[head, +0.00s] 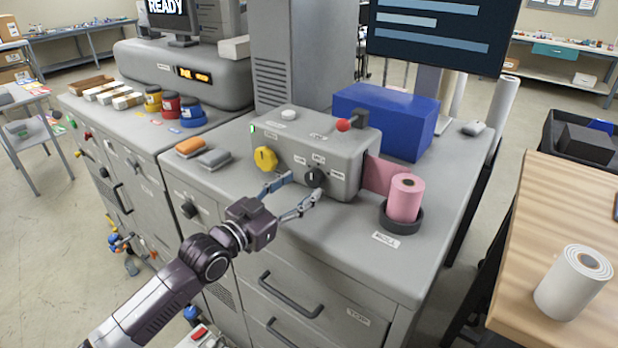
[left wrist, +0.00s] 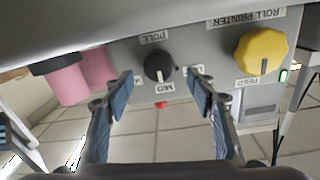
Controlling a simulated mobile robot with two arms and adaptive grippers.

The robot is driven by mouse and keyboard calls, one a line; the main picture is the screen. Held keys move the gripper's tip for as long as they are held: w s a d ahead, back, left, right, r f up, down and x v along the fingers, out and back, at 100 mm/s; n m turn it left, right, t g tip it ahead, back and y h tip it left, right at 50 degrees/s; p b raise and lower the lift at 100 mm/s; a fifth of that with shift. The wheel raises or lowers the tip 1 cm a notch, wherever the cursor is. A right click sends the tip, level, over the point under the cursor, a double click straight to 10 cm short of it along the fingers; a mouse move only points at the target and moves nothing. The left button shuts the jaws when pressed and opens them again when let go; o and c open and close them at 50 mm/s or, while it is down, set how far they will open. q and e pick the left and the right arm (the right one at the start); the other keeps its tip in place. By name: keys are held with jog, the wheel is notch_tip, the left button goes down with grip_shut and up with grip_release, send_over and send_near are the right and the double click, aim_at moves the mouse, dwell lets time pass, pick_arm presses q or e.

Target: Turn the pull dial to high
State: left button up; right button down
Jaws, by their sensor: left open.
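The pull dial (head: 316,177) is a black round knob on the front of the grey roll printer box (head: 345,170). In the left wrist view the dial (left wrist: 158,65) appears upside down between labels reading PULL and MED, and its pale mark seems to point toward MED. The labels at its sides are too small or covered to read surely. My left gripper (head: 304,186) is open in front of the dial, its blue-grey fingers spread to either side. In the left wrist view its fingertips (left wrist: 160,84) frame the dial without visibly gripping it. My right gripper is not in view.
A yellow feed knob (head: 265,159) sits left of the dial. A pink roll (head: 405,198) stands in a dark holder at the right, with a blue box (head: 385,120) behind. The front counter strip is clear.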

aim_at(311, 181)
pick_arm(q)
jog(key=x, duration=0.4)
jog(key=shift+s+f, duration=0.1)
jog(key=shift+f, duration=0.05)
jog(key=shift+d+p, duration=0.15)
jog(key=shift+p, duration=0.15)
jog(key=c, duration=1.1)
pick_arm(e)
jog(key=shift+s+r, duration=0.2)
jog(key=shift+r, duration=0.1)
